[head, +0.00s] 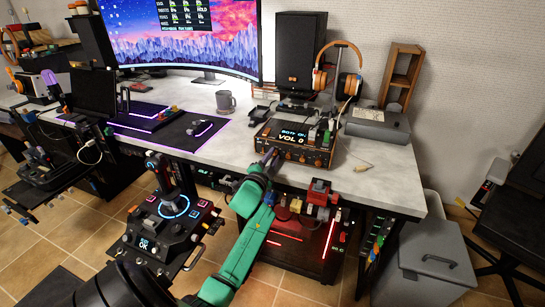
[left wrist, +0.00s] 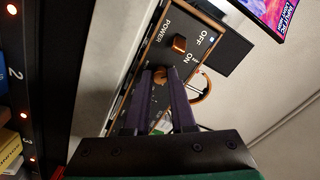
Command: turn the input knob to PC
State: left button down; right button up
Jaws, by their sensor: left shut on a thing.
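A black and copper desktop audio unit (head: 292,143) stands near the front edge of the desk, its lit display reading VOL 0. In the left wrist view its front panel (left wrist: 150,45) shows a copper POWER knob (left wrist: 180,42) beside the words OFF and ON. My left gripper (head: 272,157) reaches the left part of the unit's front. In the left wrist view its two dark purple fingers (left wrist: 164,78) are shut on a small round copper knob (left wrist: 159,75) next to the POWER knob. The fingers hide that knob's label and pointer, so its setting cannot be read. My right gripper is not in view.
Headphones on a stand (head: 347,72), a speaker (head: 300,50) and a grey box (head: 377,125) surround the unit. A mug (head: 225,102) stands to its left. A joystick console (head: 170,220) stands left of my arm. Below the desk, a rack (head: 305,235) glows red.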

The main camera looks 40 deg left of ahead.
pick_arm(q)
jog(key=shift+f, duration=0.15)
jog(key=c, duration=0.8)
grip_release()
jog(key=shift+o, duration=0.2)
jog(key=v, duration=1.4)
jog(key=shift+s+p, duration=0.3)
jog(key=shift+p, duration=0.05)
jog(key=shift+d, duration=0.15)
